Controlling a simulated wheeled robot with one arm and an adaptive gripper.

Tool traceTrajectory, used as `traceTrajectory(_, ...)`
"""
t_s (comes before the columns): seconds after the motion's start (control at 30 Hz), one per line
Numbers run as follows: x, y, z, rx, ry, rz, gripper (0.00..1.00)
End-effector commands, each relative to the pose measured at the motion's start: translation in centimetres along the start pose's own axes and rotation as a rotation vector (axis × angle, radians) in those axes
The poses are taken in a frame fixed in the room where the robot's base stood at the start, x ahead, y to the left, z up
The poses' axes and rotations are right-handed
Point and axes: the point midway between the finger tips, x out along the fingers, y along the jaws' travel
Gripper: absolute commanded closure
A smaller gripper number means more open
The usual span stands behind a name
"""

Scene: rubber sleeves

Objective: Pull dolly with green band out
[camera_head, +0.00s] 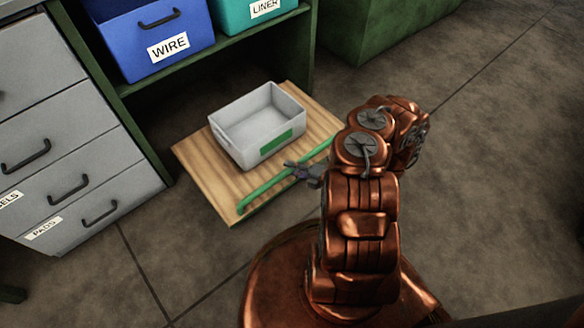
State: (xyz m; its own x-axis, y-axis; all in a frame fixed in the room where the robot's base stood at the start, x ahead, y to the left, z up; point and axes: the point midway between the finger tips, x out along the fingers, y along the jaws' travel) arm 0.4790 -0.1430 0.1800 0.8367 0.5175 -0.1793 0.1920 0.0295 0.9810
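The dolly (199,158) is a flat wooden board on the floor, with a green bar (262,187) along its near edge. A light grey open bin (236,141) with a green band (276,143) on its near side sits on the board and looks empty. My gripper (293,170) is at the green bar, near its middle. It is small here and partly hidden by my arm, so I cannot tell whether its fingers are closed around the bar.
A green shelf (200,55) stands behind the dolly, holding a blue bin (158,32) labelled WIRE and a teal bin (250,12) labelled LINER. A grey drawer cabinet (60,130) stands at left. A green block (385,25) is at upper right. The floor nearer me and at right is clear.

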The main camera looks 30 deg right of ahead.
Motion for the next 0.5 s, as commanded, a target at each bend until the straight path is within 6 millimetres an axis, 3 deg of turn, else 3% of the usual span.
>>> traceTrajectory(0.17, 0.02, -0.02, -0.02, 0.0, 0.0, 0.0, 0.5)
traceTrajectory(0.5, -0.15, -0.01, 0.02, 0.0, -0.001, 0.0, 0.5)
